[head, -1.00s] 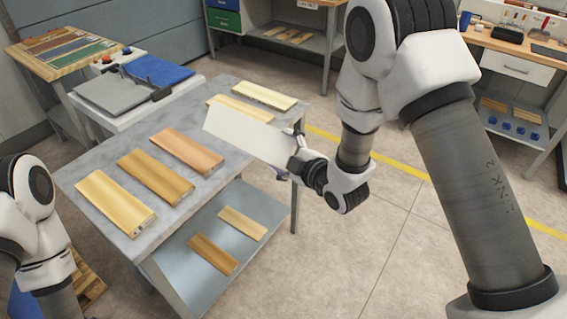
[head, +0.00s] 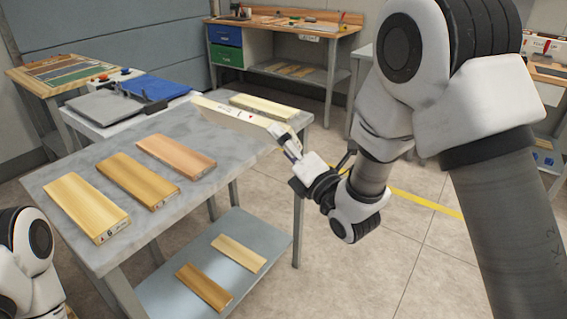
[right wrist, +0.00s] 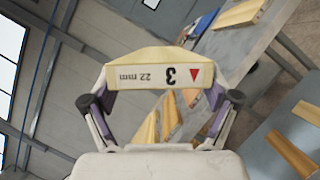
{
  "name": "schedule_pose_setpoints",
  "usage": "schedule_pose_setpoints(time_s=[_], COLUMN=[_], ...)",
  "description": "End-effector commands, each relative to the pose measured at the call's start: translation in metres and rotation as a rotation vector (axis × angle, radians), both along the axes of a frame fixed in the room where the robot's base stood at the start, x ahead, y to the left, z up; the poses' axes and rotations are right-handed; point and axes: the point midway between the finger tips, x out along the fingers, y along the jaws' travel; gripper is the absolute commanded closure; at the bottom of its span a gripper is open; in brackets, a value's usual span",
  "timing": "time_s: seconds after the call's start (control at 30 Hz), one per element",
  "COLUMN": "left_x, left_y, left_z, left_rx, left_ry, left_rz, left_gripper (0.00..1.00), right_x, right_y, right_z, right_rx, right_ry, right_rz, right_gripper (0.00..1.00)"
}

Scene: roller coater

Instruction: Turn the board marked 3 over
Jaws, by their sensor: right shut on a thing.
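The board marked 3 (head: 225,109) is in my right gripper (head: 287,146), held by one end above the far right part of the grey table (head: 62,171). In the head view it shows as a narrow pale strip, close to edge-on, with a small red mark. In the right wrist view the end of the board (right wrist: 160,75) faces the camera; its label "3", "22 mm" and red triangle read upside down. The fingers of my right gripper (right wrist: 162,98) are closed on its two sides. My left gripper is out of view; only its arm shows at the lower left.
A yellow board (head: 87,207), a brown board (head: 137,180) and a reddish board (head: 176,156) lie on the table. A pale board (head: 263,106) lies at its far end. Two boards lie on the lower shelf (head: 165,292). A grey-and-blue machine (head: 105,104) stands behind.

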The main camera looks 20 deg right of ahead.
Motion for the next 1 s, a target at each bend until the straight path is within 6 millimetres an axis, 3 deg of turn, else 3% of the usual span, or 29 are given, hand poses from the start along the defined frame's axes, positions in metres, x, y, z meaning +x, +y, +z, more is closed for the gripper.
schedule_pose_setpoints(time_s=[0.03, 0.1, 0.8, 1.0], left_x=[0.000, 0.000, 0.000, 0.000], left_y=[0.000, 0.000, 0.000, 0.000], left_z=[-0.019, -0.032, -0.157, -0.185], left_rx=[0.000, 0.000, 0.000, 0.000], left_ry=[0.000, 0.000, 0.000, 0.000], left_rz=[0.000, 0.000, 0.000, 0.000], left_gripper=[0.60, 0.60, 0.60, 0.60], right_x=[0.001, 0.001, 0.003, 0.004], right_y=[-0.001, -0.001, -0.005, -0.006], right_z=[-0.009, -0.009, -0.013, -0.012], right_rx=[-0.030, -0.082, -0.601, -0.727], right_ry=[-0.029, -0.070, -0.463, -0.556], right_rz=[-0.001, -0.002, -0.004, -0.003], right_gripper=[0.57, 0.57, 0.57, 0.57])
